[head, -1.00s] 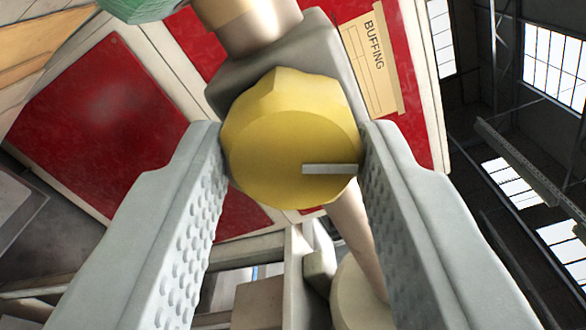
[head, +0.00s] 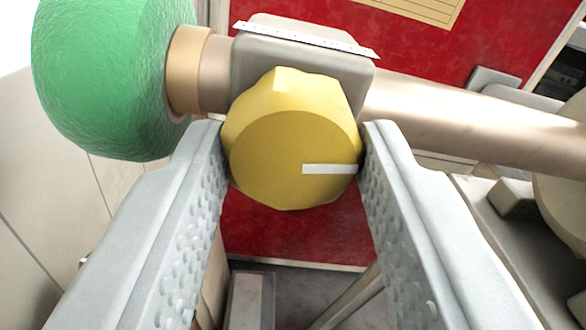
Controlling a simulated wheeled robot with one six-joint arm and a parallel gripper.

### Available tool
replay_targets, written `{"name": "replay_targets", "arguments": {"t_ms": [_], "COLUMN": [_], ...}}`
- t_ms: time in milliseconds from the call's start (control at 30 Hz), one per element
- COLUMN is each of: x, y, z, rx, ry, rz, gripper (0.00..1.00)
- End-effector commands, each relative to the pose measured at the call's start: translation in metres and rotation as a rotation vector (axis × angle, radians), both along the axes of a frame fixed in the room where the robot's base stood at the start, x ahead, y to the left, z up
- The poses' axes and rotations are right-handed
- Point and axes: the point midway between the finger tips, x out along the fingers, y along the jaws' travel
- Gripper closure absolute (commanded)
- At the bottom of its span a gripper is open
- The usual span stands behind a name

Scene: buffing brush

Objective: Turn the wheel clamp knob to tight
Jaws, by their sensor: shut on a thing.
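The wheel clamp knob (head: 280,150) is yellow and faceted, with a white pointer line on its face that points right in the head view. My gripper (head: 293,150) is shut on the knob, one finger touching each side. Behind the knob is a grey clamp block (head: 300,45) with a white scale strip along its upper edge. The green buffing wheel (head: 110,75) sits to the left of the block on a tan collar (head: 188,70). The far side of the knob is hidden.
A metallic shaft (head: 470,120) runs right from the block to a pale round housing (head: 560,215). A red panel (head: 480,40) with a yellowish label (head: 415,8) lies behind. Grey machine parts show below, between and beside my fingers.

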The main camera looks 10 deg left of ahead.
Motion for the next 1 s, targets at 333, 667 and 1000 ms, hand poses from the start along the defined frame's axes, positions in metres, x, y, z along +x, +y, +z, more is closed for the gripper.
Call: {"name": "replay_targets", "arguments": {"t_ms": [333,667,1000], "x": [0.0002,0.0002,0.0003], "y": [0.0001,0.0000,0.0001], "z": [-0.0025,-0.0026,-0.0026], "rx": [0.162,0.203,0.203], "ry": [0.056,0.070,0.070], "rz": [-0.001,-0.001,-0.001], "gripper": [0.86,0.86,0.55]}}
